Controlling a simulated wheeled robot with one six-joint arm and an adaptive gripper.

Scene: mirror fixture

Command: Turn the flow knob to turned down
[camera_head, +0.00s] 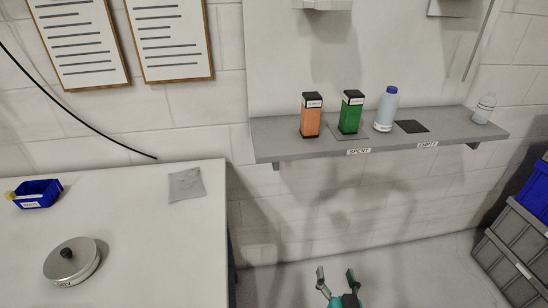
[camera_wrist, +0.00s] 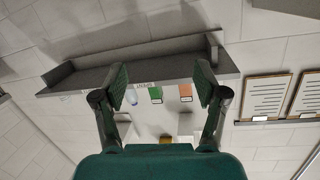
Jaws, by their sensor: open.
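I cannot make out a part that is surely the flow knob in either view. In the head view, a round silver lidded disc with a black knob on top (camera_head: 67,254) sits on the white table, with a small label on its side. Two pale wall fixtures (camera_head: 326,4) are cut off by the top edge, so their faces are hidden. My gripper (camera_head: 335,272) is at the bottom edge of the head view, below the shelf and right of the table. In the wrist view my gripper (camera_wrist: 161,84) has its fingers wide apart with nothing between them.
A grey wall shelf (camera_head: 275,140) holds an orange box (camera_head: 311,119), a green box (camera_head: 350,116), a blue-capped bottle (camera_head: 386,109) and a clear bottle (camera_head: 485,108). The white table (camera_head: 140,240) bears a blue bin (camera_head: 40,194). Crates (camera_head: 505,255) stand right; the floor between looks clear.

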